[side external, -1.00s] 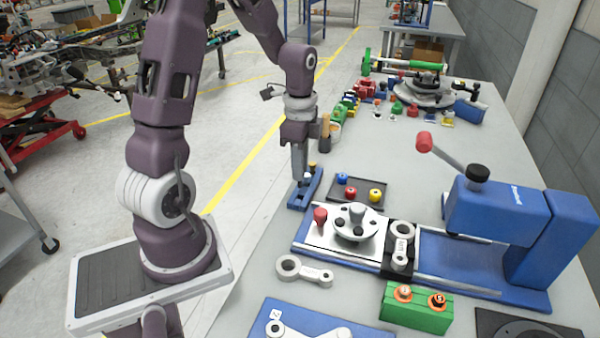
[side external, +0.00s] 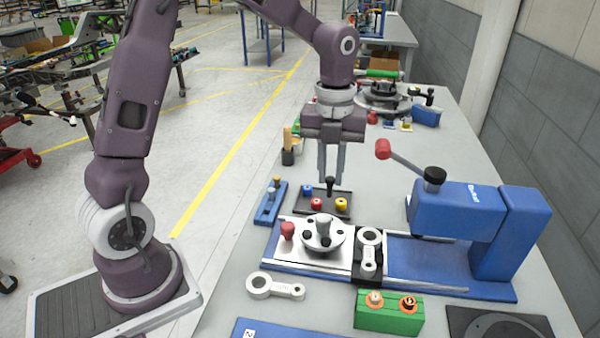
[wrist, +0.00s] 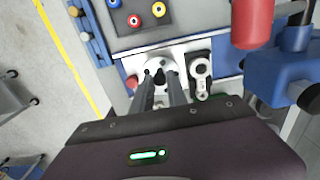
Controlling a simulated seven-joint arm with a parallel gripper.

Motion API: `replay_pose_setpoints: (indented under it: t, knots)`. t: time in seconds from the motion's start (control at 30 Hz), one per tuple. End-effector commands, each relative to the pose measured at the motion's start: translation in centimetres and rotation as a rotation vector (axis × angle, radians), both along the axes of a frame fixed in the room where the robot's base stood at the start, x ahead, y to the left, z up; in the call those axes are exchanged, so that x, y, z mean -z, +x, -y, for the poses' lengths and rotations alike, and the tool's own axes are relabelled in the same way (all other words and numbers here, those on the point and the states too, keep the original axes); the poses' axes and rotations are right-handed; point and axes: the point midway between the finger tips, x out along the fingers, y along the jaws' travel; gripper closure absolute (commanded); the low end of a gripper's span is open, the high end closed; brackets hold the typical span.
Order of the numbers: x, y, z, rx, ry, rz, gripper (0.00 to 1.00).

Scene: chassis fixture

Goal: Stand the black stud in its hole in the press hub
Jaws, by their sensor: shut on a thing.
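My gripper (side external: 331,182) is shut on the black stud (side external: 330,186), which hangs about upright between the fingertips. It is above and behind the press hub, apart from it. The hub is a round silver disc (side external: 312,246) with a grey central knob and dark round spots around it; I cannot tell which are holes. It sits on a white plate on the blue press base. In the wrist view, the fingers (wrist: 160,82) reach over the hub (wrist: 152,62) and hide part of it. A dark piece between their tips looks like the stud (wrist: 160,76).
Behind the hub is a dark tray (side external: 320,194) with blue, red and yellow pieces. Left of it is a blue rack (side external: 268,207). A red knob (side external: 287,231) stands beside the hub, a grey link (side external: 368,254) lies right, and the blue press (side external: 455,208) with its red-tipped lever stands farther right.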

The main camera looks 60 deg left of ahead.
Motion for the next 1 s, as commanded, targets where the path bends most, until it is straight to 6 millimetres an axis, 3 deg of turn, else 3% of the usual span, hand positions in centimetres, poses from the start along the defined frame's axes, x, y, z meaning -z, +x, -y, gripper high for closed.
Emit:
replay_pose_setpoints:
  t: [0.13,0.53,1.0]
  knots:
    - [0.2,0.1,0.7,0.076,0.000,-0.001,1.00]
    - [3.9,0.1,0.7,0.072,0.000,-0.001,1.00]
    - [4.7,0.1,0.7,0.070,0.000,0.000,1.00]
